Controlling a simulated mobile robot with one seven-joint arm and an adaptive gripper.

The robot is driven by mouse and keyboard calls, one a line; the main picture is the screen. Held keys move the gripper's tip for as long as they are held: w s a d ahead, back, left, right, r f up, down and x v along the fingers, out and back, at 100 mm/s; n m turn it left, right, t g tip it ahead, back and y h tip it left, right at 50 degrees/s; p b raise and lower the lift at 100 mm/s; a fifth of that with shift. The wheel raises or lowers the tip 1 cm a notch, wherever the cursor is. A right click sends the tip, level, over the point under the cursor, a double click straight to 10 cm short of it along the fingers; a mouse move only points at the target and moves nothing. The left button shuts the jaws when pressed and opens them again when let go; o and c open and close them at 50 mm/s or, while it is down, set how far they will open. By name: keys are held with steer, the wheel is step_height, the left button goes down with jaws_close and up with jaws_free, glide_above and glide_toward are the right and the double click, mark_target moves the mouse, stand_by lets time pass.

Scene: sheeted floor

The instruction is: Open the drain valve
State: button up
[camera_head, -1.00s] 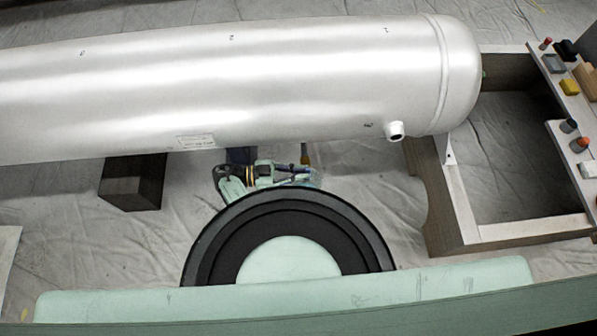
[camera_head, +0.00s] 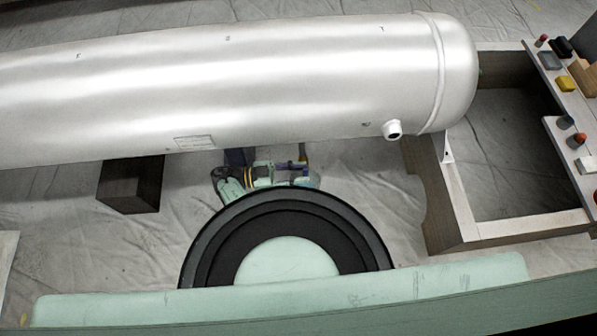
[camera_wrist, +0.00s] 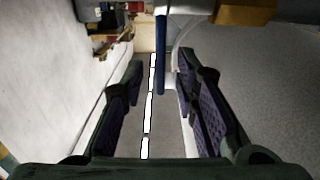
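The silver tank (camera_head: 230,85) lies across the head view. A narrow blue bar (camera_wrist: 161,55), which looks like the valve's lever, stands upright in the wrist view beside a white pipe-like part (camera_wrist: 174,20). A brass-coloured part (camera_wrist: 245,12) shows at the top right. My gripper (camera_wrist: 160,68) is open, with its purple-padded fingers apart on either side of the blue bar's lower end. I cannot tell if either finger touches it. In the head view my arm reaches to the tank's underside, and the tank hides most of the valve area.
A dark wooden block (camera_head: 132,184) stands under the tank at the left. A wooden frame (camera_head: 455,215) supports the tank at the right, with a shelf (camera_head: 560,110) of small objects beyond it.

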steer(key=shift+a, duration=0.15)
steer(key=a, duration=0.7)
stand_by(0.3)
steer(key=shift+a, duration=0.1)
stand_by(0.4)
